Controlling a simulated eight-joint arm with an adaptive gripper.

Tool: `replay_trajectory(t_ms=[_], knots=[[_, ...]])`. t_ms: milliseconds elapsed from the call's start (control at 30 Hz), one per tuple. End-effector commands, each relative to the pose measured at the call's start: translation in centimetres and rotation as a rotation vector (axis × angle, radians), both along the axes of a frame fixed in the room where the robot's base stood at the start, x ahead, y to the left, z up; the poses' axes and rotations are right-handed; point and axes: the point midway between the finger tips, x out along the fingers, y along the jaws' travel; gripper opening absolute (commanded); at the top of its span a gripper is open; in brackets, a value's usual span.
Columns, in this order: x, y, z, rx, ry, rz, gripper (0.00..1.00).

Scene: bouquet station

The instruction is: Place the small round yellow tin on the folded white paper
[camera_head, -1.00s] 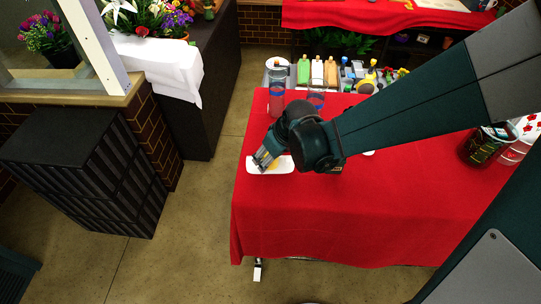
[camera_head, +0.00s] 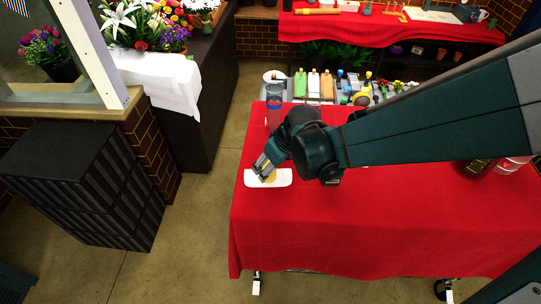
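The folded white paper (camera_head: 284,178) lies flat near the left edge of the red-covered table. My gripper (camera_head: 262,174) points down over the left part of the paper, its fingertips at or just above it. A small yellow patch (camera_head: 271,178), which looks like the round yellow tin, shows beside the fingers over the paper. The fingers partly cover it. I cannot tell whether the fingers touch it or how far apart they are.
A clear bottle with a blue band (camera_head: 274,110) stands behind my gripper. Dark and red-labelled containers (camera_head: 497,168) stand at the table's right. The front of the red tablecloth (camera_head: 350,225) is clear. A tray of bottles and tools lies beyond the table.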

Motion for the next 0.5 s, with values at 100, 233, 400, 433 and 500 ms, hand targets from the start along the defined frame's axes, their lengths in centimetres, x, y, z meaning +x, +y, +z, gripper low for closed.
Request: replay_trajectory(t_ms=[100,233,400,433,500], knots=[[-0.4,-0.4,1.1,0.0,0.0,0.0,0.51],[-0.7,-0.7,2.3,0.0,0.0,0.0,0.51],[-1.2,-1.1,3.8,0.0,0.0,0.0,0.51],[-1.2,-1.2,4.0,0.0,0.0,0.0,0.51],[-1.4,-1.3,4.7,0.0,0.0,0.0,0.51]])
